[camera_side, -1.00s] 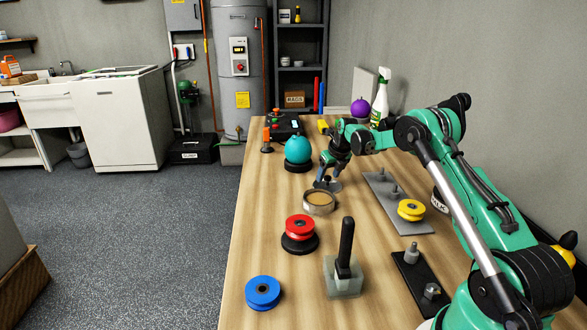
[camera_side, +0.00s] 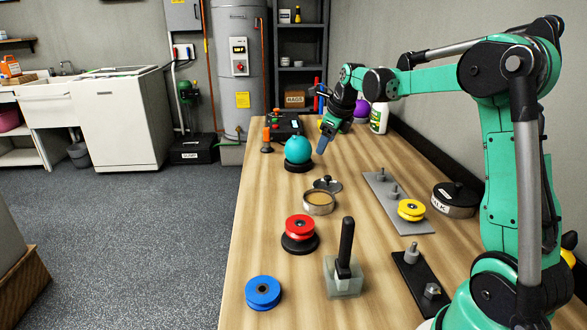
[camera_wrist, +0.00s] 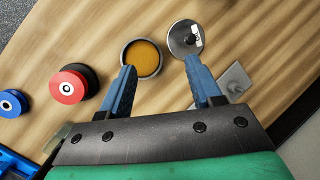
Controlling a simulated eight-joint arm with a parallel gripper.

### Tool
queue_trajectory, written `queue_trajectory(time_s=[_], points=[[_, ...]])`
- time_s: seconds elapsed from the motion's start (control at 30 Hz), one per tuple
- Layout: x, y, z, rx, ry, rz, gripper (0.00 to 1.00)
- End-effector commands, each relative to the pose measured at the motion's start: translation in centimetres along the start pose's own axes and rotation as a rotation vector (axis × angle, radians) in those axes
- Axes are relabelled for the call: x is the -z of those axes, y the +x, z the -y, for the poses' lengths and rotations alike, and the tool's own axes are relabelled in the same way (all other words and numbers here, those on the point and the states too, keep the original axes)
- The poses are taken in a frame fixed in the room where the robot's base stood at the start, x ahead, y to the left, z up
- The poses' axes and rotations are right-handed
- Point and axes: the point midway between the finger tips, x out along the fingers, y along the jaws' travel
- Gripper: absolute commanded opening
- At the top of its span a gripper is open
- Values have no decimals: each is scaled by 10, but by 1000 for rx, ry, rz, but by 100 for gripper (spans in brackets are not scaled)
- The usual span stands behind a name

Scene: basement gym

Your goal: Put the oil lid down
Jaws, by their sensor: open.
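The oil lid (camera_side: 327,184), a dark grey disc with a small knob, lies on the table just behind the open oil tin (camera_side: 319,203). In the wrist view the lid (camera_wrist: 185,38) shows a white label and lies apart from the tin (camera_wrist: 142,58), which holds amber contents. My gripper (camera_side: 323,143) is raised above the table behind the lid, open and empty. In the wrist view its two blue fingers (camera_wrist: 158,72) are spread wide, and nothing is between them.
A teal ball (camera_side: 298,149) on a dark base stands left of my gripper. A red wheel (camera_side: 300,227), a blue wheel (camera_side: 263,292) and a dark-handled block (camera_side: 344,272) stand nearer. A grey plate (camera_side: 402,209) bears pegs and a yellow wheel (camera_side: 411,208). A dark-lidded tin (camera_side: 455,198) stands right.

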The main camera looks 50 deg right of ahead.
Motion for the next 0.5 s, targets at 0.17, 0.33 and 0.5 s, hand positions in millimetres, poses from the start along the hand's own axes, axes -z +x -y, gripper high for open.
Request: queue_trajectory(time_s=[0.17, 0.33, 0.5], points=[[-9, -39, -86, 20, -847, 66, 58], [9, -62, -158, 91, -1657, 127, 58], [38, -67, -212, 206, -2347, 165, 58]])
